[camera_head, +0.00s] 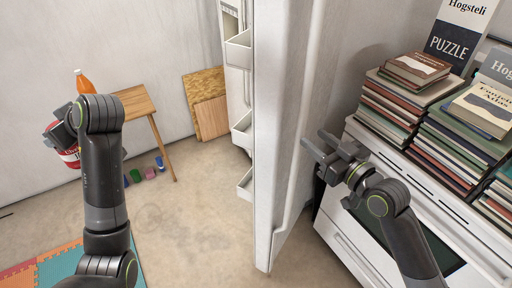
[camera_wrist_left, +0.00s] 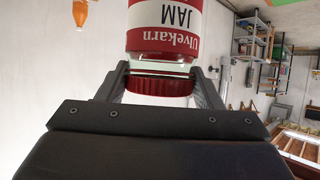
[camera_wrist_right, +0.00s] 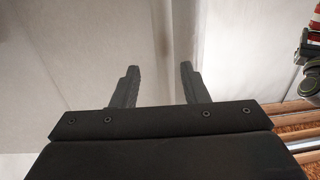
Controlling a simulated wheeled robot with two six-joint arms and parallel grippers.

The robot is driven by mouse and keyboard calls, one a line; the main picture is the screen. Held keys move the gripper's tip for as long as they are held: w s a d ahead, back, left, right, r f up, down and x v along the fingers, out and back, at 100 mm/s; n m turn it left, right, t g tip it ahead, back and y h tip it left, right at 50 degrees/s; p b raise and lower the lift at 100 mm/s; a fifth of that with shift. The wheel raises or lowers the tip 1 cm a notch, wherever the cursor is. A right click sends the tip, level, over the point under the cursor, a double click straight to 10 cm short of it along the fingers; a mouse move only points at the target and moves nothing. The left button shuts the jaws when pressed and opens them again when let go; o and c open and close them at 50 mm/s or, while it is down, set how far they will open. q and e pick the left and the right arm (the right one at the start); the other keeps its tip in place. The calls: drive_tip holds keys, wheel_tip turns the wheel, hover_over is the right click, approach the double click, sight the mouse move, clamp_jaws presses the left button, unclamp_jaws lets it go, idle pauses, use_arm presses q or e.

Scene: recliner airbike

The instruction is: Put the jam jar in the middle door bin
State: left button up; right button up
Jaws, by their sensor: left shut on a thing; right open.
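The jam jar (camera_wrist_left: 165,30), red and white with a dark red lid, is held in my left gripper (camera_wrist_left: 163,75), whose fingers close around its neck near the lid. In the head view the jar (camera_head: 70,158) shows at the left, partly hidden behind my left arm. The open fridge door (camera_head: 280,130) stands upright in the middle, edge towards me. Its white door bins show on its left side: an upper one (camera_head: 238,50), a middle one (camera_head: 242,130) and a lower one (camera_head: 245,185). My right gripper (camera_head: 315,150) is open and empty, right of the door.
A wooden stool (camera_head: 135,102) with an orange bottle (camera_head: 83,83) stands at the left. Boards (camera_head: 205,100) lean on the back wall. The floor between stool and door is clear.

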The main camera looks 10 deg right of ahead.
drive_tip(key=v, duration=0.7)
drive_tip(key=shift+w, duration=0.1)
